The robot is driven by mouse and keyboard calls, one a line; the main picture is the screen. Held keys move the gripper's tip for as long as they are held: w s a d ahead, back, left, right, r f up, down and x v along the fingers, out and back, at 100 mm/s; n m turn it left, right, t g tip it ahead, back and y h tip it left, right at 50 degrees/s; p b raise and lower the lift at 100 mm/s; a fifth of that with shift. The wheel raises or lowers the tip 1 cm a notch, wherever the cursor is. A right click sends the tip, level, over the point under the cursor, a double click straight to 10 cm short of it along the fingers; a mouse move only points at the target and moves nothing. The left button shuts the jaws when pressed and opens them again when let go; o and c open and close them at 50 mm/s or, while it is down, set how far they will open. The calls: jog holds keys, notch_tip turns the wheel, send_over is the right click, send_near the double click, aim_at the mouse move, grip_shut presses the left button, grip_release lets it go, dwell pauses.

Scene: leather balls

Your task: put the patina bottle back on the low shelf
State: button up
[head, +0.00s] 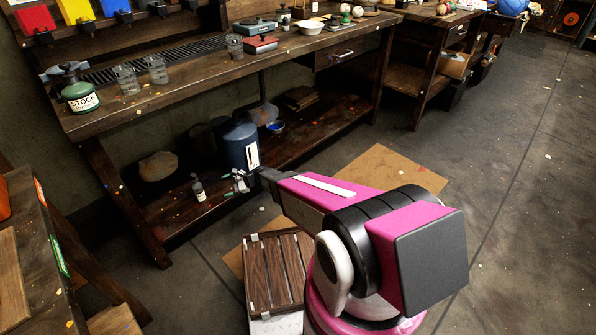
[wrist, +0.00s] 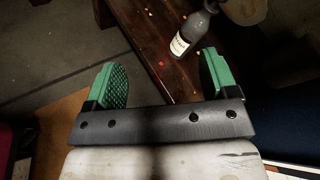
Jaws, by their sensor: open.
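A small dark bottle with a white label, which I take as the patina bottle (head: 199,189), stands upright on the low shelf (head: 174,212) under the workbench. Its label is too small to read. In the wrist view the bottle (wrist: 190,35) is beyond the fingertips, nearer the right finger, apart from it as far as I can tell. My gripper (head: 240,182) is open and empty, just right of the bottle in the head view. In the wrist view its green fingers (wrist: 163,72) are spread wide, with the wooden shelf (wrist: 150,40) behind them.
A large blue container (head: 238,146) stands on the shelf close behind my gripper. A brown rounded lump (head: 158,166) and a blue bowl (head: 275,127) are also there. The workbench top (head: 200,82) overhangs the shelf. A slatted wooden crate (head: 275,272) is on the floor in front.

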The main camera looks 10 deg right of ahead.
jog(key=s+d+r+n+h, duration=0.4)
jog(key=s+d+r, duration=0.2)
jog(key=d, duration=0.3)
jog(key=s+d+r+n+g+h, duration=0.1)
jog(key=s+d+r+n+h, duration=0.4)
jog(key=d, duration=0.5)
jog(key=s+d+r+n+g+h, duration=0.1)
jog(key=s+d+r+n+h, duration=0.3)
jog(key=s+d+r, duration=0.3)
jog(key=d+r+h, duration=0.1)
jog(key=d+r, duration=0.1)
jog(key=d, duration=0.1)
jog(key=shift+s+d+r+n, duration=0.15)
jog(key=shift+s+r+n, duration=0.05)
jog(key=shift+r+n, duration=0.1)
